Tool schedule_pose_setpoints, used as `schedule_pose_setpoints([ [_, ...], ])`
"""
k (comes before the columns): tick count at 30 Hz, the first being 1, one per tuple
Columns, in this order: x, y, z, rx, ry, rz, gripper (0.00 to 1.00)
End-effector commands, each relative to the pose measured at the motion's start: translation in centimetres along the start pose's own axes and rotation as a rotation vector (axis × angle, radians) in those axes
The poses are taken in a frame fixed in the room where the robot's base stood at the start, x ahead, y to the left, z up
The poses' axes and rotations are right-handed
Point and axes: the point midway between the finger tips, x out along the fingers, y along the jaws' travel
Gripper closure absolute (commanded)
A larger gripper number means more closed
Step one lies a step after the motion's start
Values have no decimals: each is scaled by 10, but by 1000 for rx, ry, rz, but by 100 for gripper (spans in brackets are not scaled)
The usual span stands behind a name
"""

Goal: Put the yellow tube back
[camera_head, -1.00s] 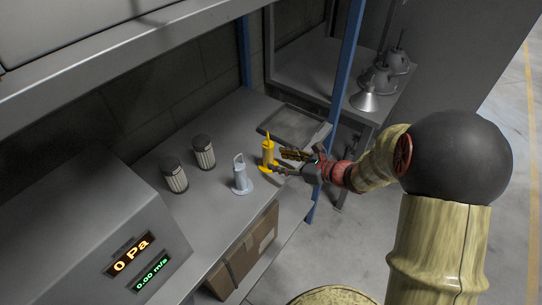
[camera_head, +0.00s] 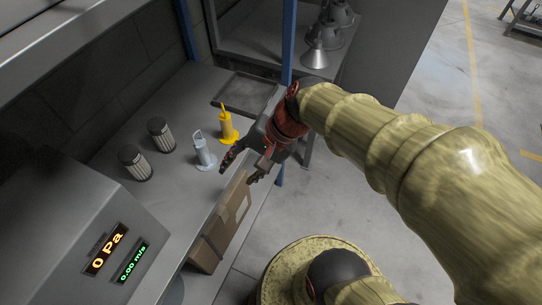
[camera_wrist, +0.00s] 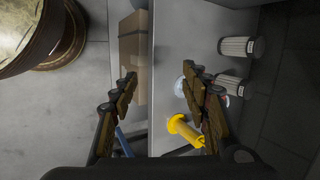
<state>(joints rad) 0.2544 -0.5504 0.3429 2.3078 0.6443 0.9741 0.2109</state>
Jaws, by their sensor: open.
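The yellow tube (camera_head: 226,127) stands upright on its round base on the grey shelf (camera_head: 165,195), between the grey tube and the dark tray. In the wrist view the yellow tube (camera_wrist: 181,127) is partly hidden by the right-hand finger. A similar grey tube (camera_head: 203,152) stands just left of and nearer than it. My gripper (camera_head: 238,171) is open and empty at the shelf's front edge, near the grey tube and above the cardboard box. In the wrist view the fingers of my gripper (camera_wrist: 162,82) are spread apart, with the shelf edge between them.
Two ribbed filter cylinders (camera_head: 161,135) (camera_head: 135,163) stand further left. A dark flat tray (camera_head: 246,91) lies at the shelf's far end, by a blue post (camera_head: 288,45). The cardboard box (camera_head: 222,226) sits below the shelf edge. A display unit (camera_head: 70,235) fills the lower left.

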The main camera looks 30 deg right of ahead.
Motion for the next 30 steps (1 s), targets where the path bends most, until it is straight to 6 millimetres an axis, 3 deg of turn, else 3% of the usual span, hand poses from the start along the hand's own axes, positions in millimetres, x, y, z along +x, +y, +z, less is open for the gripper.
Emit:
schedule_pose_setpoints([
  [1,-16,5,10,-175,59,54,54],
  [4,-44,18,16,-474,171,164,54],
  [10,-87,29,13,-837,334,308,54],
  [15,-99,31,10,-919,375,348,54],
  [30,-99,31,9,-916,374,348,54],
])
